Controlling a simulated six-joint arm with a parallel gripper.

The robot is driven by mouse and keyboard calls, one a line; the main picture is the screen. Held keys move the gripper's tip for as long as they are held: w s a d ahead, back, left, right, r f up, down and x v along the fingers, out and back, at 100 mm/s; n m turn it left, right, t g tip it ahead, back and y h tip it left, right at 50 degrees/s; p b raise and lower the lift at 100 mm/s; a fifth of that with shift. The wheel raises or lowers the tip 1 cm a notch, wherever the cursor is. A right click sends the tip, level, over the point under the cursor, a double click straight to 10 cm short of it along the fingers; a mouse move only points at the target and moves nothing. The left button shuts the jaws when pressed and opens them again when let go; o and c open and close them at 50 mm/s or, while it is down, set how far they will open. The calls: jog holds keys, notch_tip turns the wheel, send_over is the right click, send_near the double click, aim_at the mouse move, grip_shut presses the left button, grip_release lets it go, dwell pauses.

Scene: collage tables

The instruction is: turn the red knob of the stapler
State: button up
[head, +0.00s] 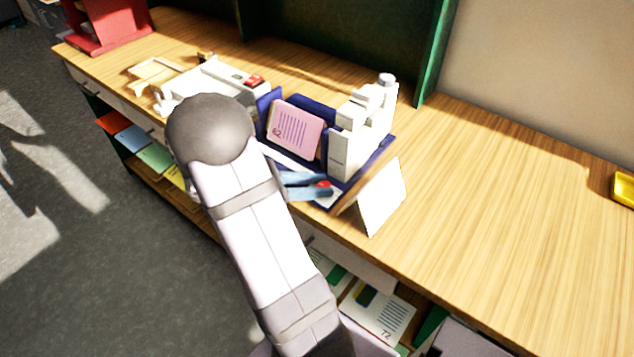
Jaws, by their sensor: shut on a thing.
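A red knob (324,184) shows low at the front of a dark blue tray. My gripper (318,187) has light blue fingers that reach in from the left and are shut on the red knob. A white upright device (345,150), which looks like the stapler, stands in the tray just behind the knob. I cannot tell exactly how the knob joins it. My arm and its grey round joint cover the area to the left of the fingers and hide my wrist.
The blue tray (379,152) also holds a pink card (295,128) marked 62. A white folded card (381,198) stands just right of my gripper. A white machine with a red switch (254,80) is behind my arm.

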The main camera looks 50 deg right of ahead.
jog(key=m+g+y, duration=0.1)
jog(key=m+g+y+p, duration=0.1)
jog(key=m, duration=0.1)
jog(key=m+g+y+p, duration=0.1)
jog(key=shift+w+d+r+g, duration=0.1)
jog(key=shift+w+d+g, duration=0.2)
jog(key=shift+g, duration=0.1)
jog(key=m+y, duration=0.1)
jog(key=m+g+y, duration=0.1)
jog(key=m+y, duration=0.1)
jog(key=m+g+y+p, duration=0.1)
jog(key=m+y, duration=0.1)
jog(key=shift+w+d, duration=0.15)
jog(key=shift+d, duration=0.15)
jog(key=shift+g+y, duration=0.3)
jog(key=o, duration=1)
notch_tip(320, 180, up, 10)
jog(key=shift+p, duration=0.45)
